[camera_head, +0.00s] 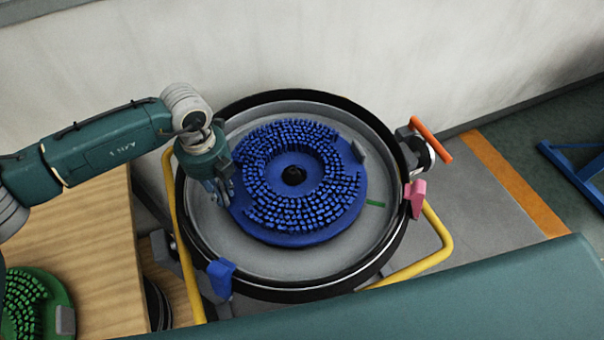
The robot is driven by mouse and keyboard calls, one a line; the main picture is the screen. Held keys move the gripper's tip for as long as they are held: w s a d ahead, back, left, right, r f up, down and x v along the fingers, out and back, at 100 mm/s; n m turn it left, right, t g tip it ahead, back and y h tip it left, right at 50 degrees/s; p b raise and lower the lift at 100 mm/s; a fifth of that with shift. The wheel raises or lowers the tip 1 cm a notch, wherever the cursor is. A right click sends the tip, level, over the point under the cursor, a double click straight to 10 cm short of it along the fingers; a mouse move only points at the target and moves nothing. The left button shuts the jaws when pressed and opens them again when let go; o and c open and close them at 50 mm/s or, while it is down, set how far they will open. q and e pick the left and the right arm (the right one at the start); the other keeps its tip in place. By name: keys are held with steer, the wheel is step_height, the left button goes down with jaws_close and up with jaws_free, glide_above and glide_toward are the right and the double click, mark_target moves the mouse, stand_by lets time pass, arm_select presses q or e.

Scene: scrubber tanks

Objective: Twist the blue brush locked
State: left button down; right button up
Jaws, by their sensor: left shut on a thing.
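The blue brush (298,237) is a round disc with rings of blue bristles and a dark hole at its centre. It lies flat, bristles up, inside the round grey tank (340,268) with a black rim. A grey tab (358,151) stands at its upper right edge. A short green mark (375,203) is on the tank floor right of the brush. My left gripper (222,192) points down at the brush's left edge and is shut there, on the brush's edge; its fingers hide what they hold. My right gripper is not in view.
A green brush (48,299) lies on the wooden table (95,245) at left. The rim carries a blue latch (221,276), a pink latch (415,195) and an orange handle (431,140). Yellow bars (430,258) flank the tank. A wall (300,45) stands behind.

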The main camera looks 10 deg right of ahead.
mark_target(219, 181)
arm_select(q)
steer(key=shift+w+m+b, duration=0.4)
steer(key=shift+w+b, duration=0.25)
steer(key=shift+w, duration=0.5)
steer(key=shift+r, duration=0.1)
steer(key=shift+w+m+b, duration=0.4)
steer(key=shift+b, duration=0.3)
steer(key=shift+w+m+b, duration=0.6)
steer(key=shift+w+b, duration=0.3)
steer(key=shift+w, duration=0.1)
steer(key=shift+w, duration=0.1)
